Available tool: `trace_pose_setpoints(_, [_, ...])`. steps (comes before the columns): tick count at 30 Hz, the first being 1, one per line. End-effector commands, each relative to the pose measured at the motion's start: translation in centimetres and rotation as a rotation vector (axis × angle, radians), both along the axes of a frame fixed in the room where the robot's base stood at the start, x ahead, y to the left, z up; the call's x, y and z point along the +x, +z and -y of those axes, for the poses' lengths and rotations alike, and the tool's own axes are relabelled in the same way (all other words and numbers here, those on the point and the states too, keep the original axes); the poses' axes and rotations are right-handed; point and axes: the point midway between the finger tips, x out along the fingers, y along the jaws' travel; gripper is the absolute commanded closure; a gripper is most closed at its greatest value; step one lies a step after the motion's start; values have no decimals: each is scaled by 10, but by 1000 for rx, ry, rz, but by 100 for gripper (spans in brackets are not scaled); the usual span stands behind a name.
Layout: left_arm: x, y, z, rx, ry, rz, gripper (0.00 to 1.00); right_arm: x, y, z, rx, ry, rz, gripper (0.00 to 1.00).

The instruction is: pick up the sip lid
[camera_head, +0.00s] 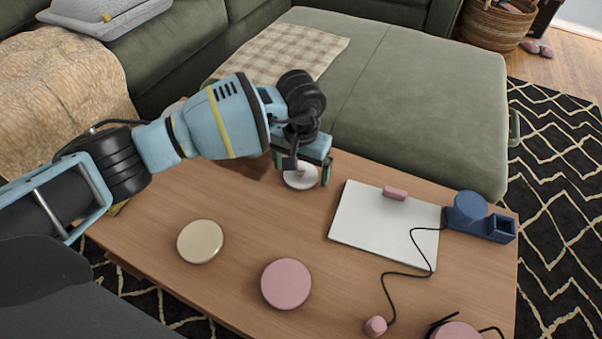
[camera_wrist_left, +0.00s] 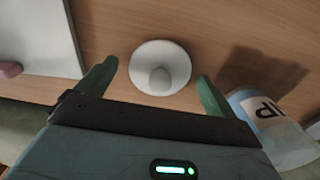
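The sip lid, a round white disc with a raised knob, lies on the wooden table under my left gripper (camera_head: 302,168); it shows in the head view (camera_head: 296,182) and in the left wrist view (camera_wrist_left: 176,56). The left gripper is open, its green fingertips (camera_wrist_left: 156,86) on either side of the lid, with a gap visible on each side in the wrist view. Whether the fingertips touch the table is unclear. A pale cup with "IP" lettering (camera_wrist_left: 288,142) is beside the right finger in the wrist view. My right gripper is not in view.
A white board (camera_head: 372,222) with a pink eraser-like block (camera_head: 395,193) lies right of the gripper, beside a blue holder (camera_head: 482,222) and black cord. A cream disc (camera_head: 200,241) and a pink disc (camera_head: 286,284) lie nearer. A green ottoman (camera_head: 420,100) borders the table's far side.

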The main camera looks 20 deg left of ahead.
Motion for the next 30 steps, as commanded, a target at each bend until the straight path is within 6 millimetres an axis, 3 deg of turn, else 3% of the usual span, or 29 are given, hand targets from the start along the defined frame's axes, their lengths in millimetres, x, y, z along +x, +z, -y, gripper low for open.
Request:
trace_pose_setpoints(1, [0,0,0,0,0,0,14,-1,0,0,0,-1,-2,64])
trace_pose_setpoints(10, [0,0,0,0,0,0,52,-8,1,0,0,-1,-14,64])
trace_pose_setpoints(20, [0,4,0,1,0,1,53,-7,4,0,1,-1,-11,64])
trace_pose_setpoints(30, [-5,40,-1,2,-2,1,53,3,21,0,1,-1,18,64])
